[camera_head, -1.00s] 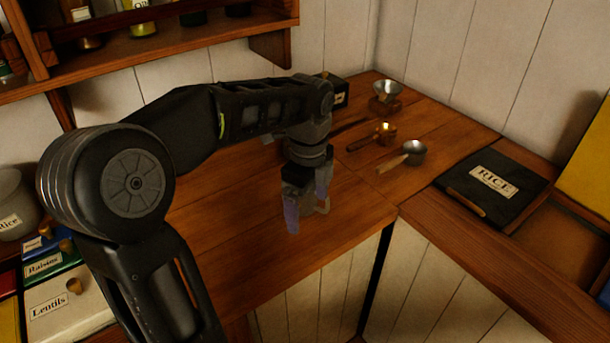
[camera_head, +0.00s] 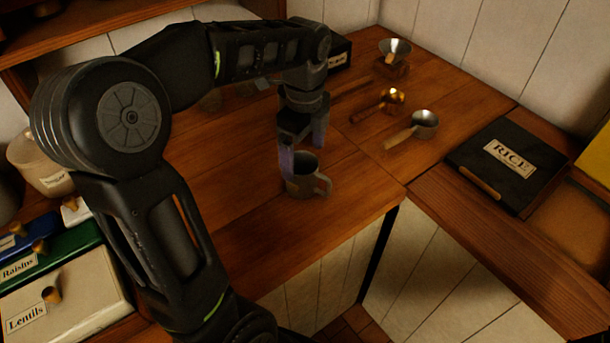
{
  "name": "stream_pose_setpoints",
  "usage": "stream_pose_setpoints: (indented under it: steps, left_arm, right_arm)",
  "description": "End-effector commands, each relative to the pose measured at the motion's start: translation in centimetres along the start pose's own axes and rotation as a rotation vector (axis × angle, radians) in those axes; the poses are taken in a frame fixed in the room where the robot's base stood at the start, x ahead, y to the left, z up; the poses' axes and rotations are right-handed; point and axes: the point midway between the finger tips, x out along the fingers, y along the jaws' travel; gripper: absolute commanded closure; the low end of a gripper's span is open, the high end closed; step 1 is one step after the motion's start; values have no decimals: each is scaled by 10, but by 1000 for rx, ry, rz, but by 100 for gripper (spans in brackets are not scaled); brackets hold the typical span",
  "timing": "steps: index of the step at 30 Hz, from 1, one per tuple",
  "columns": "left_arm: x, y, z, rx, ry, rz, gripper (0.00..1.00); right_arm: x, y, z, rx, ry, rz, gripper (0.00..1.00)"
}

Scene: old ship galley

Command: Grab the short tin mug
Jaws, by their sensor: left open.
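The short tin mug (camera_head: 310,183) stands upright on the wooden counter near its front edge, with its handle toward the right. My left gripper (camera_head: 303,155) is open and points down right at the mug, at its back left side. One purple-grey fingertip overlaps the mug's left rim in the picture, and the other shows behind the mug. I cannot tell whether either finger touches it. My right gripper is not in view.
Two scoops, one metal (camera_head: 423,124) and one copper (camera_head: 391,98), lie behind and right of the mug. A funnel (camera_head: 394,50) stands farther back. A black rice box (camera_head: 505,163) is at right. Labelled boxes (camera_head: 70,290) are at lower left. The wooden counter (camera_head: 345,225) is clear right of the mug.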

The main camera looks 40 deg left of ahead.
Motion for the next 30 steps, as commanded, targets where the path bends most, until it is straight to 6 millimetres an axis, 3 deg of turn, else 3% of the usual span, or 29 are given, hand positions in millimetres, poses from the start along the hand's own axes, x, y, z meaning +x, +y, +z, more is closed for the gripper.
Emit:
stream_pose_setpoints:
  steps: [5, 16, 24, 30]
  left_arm:
    - [16, 1, 0, 0, 0, 2, 8]
    - [21, 1, 0, -1, 0, 3, 8]
    - [59, 2, -3, -1, 1, 5, 8]
    - [69, 1, -2, -1, 1, -1, 8]
  right_arm:
    - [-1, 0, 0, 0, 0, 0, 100]
    - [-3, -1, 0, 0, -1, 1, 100]
    - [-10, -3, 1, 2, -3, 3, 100]
    - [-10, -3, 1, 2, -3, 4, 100]
